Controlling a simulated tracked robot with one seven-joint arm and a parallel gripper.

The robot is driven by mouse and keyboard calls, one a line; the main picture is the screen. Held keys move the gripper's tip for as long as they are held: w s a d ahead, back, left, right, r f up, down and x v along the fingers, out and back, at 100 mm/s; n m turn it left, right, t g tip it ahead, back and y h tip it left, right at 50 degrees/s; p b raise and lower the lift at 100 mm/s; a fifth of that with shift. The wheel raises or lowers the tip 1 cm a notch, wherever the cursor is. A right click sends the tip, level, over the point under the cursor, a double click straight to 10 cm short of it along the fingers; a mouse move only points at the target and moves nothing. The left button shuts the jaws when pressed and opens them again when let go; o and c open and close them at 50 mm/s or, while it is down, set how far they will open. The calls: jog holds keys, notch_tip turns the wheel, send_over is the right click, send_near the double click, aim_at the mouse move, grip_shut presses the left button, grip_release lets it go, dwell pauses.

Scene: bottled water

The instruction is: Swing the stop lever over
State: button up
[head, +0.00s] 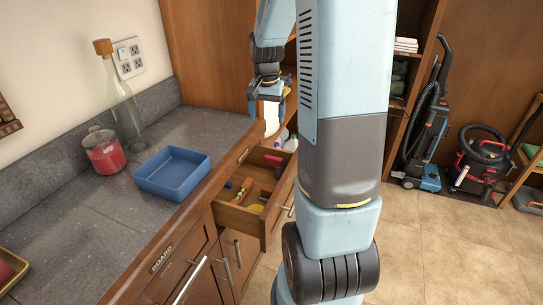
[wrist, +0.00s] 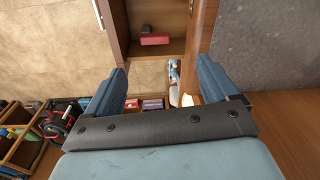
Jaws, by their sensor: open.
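I cannot pick out a stop lever for certain in either view. My gripper (head: 269,104) is open and empty, pointing down beyond the pulled-out drawer. In the wrist view its two blue fingers (wrist: 161,80) are spread wide, with nothing between them. The wooden drawer (head: 238,214) is open and holds small colourful items. A red block with a dark part (wrist: 155,39) lies inside it in the wrist view, ahead of the fingertips. A pale piece (head: 271,122) shows just below my gripper in the head view; what it is stays unclear.
A blue tray (head: 172,184), a red-filled jar (head: 104,155) and a tall corked bottle (head: 122,105) stand on the grey counter. Bottles (head: 288,142) show beyond the drawer. A vacuum cleaner (head: 427,135) and a red-black canister vacuum (head: 480,165) stand right. The tiled floor is clear.

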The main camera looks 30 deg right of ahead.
jog(key=m, duration=0.2)
send_over(273, 158)
notch_tip(273, 158, down, 6)
jog(key=shift+g, duration=0.4)
notch_tip(273, 158, down, 14)
jog(key=shift+d+f, duration=0.1)
jog(key=shift+c, duration=0.3)
jog(key=shift+w, duration=0.1)
jog(key=c, duration=0.7)
jog(key=shift+n, duration=0.3)
